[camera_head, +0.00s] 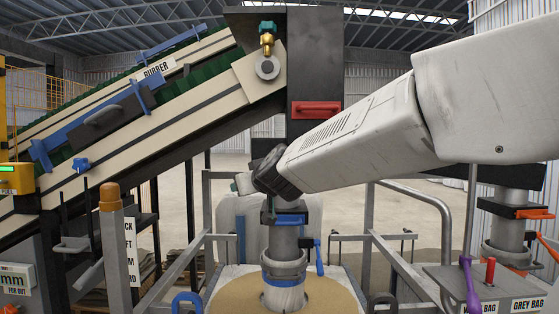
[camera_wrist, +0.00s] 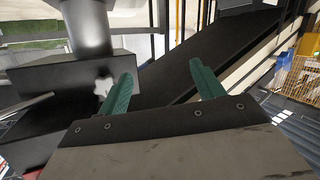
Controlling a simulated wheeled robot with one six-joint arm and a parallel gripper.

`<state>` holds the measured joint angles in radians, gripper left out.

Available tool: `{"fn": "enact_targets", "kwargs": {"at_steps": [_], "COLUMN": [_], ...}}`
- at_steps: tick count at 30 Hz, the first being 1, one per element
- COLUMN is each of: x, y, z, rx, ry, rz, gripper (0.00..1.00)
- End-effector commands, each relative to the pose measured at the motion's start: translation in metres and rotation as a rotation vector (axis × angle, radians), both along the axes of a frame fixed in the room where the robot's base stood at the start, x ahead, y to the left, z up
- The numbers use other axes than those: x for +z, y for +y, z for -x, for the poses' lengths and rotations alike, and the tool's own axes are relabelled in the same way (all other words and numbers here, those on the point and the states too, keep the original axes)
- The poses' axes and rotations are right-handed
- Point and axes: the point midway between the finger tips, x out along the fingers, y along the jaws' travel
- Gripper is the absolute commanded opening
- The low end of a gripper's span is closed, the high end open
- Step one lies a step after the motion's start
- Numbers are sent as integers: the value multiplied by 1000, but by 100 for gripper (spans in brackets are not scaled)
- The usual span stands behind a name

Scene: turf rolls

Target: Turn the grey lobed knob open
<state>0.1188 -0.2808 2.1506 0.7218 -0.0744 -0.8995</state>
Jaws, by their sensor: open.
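In the wrist view my gripper (camera_wrist: 161,70) shows two green fingers set wide apart with nothing between them. A pale grey lobed knob (camera_wrist: 103,86) shows just left of the left finger, which partly covers it. The knob sits at the front of a dark box-shaped housing (camera_wrist: 50,82) under a grey pipe (camera_wrist: 88,27). I cannot tell whether finger and knob touch. In the head view my pale arm reaches in from the right, and its dark wrist end hides most of the gripper. I cannot make out the grey knob there.
In the head view an inclined conveyor (camera_head: 150,115) rises at left, with a blue lobed knob (camera_head: 80,163) by its side. A spout with a blue-handled valve (camera_head: 319,257) stands below my wrist. Grey rails (camera_head: 368,235) flank it. A purple lever (camera_head: 469,280) stands at right.

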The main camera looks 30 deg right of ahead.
Motion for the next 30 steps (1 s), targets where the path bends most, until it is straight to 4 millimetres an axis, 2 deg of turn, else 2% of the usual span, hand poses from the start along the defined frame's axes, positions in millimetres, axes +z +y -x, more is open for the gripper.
{"fn": "enact_targets", "kwargs": {"at_steps": [1,3,6,9,14,24,30], "x": [11,26,38,44,46,46,46], "y": [-23,-52,-83,-101,-115,-143,-150], "z": [-17,-29,-38,-40,-50,-93,-103], "rx": [-77,-184,-307,-380,-412,-408,-408], "ry": [-54,-113,-159,-174,-179,-180,-181], "rz": [39,96,157,191,208,206,206], "gripper": [67,67,67,67,67,67,67]}}
